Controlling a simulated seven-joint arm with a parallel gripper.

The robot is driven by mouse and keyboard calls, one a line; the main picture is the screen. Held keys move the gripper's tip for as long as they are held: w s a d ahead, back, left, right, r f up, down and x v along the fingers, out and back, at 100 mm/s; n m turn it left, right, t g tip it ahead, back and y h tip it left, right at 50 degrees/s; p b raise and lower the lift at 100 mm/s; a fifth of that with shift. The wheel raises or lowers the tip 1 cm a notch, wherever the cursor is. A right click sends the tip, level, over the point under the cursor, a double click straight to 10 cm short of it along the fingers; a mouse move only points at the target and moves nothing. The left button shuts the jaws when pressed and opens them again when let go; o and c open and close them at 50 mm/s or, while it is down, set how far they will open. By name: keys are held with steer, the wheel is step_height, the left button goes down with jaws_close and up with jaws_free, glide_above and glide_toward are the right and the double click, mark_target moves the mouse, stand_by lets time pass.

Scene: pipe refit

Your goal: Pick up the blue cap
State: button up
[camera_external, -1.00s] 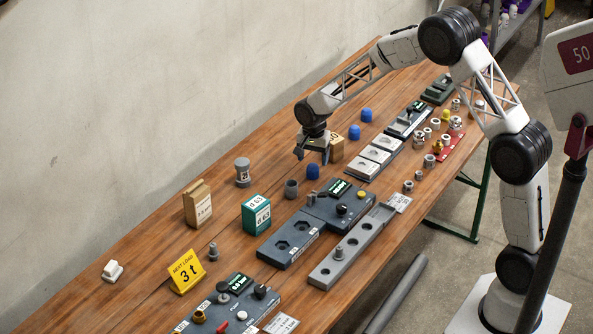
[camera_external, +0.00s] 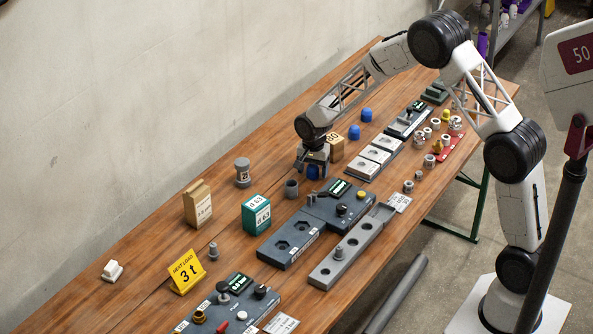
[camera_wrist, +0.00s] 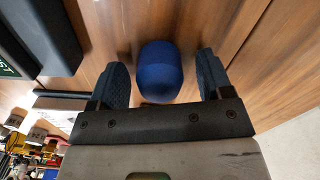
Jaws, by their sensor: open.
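A blue cap (camera_wrist: 160,72) stands on the wooden table, between the two fingers of my gripper (camera_wrist: 165,82) in the wrist view. There is a visible gap on each side, so the fingers are open and apart from it. In the external view my gripper (camera_external: 313,170) is low over the table, with the same blue cap (camera_external: 313,173) partly hidden between its fingers. Two other blue caps stand farther back along the table, one nearer (camera_external: 354,132) and one farther (camera_external: 366,115).
A dark panel with a green display (camera_external: 340,188) lies to the right.

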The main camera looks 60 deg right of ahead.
stand_by(0.4)
steer(key=c, duration=1)
steer(key=shift+r, duration=0.1)
steer(key=shift+r, duration=4.95)
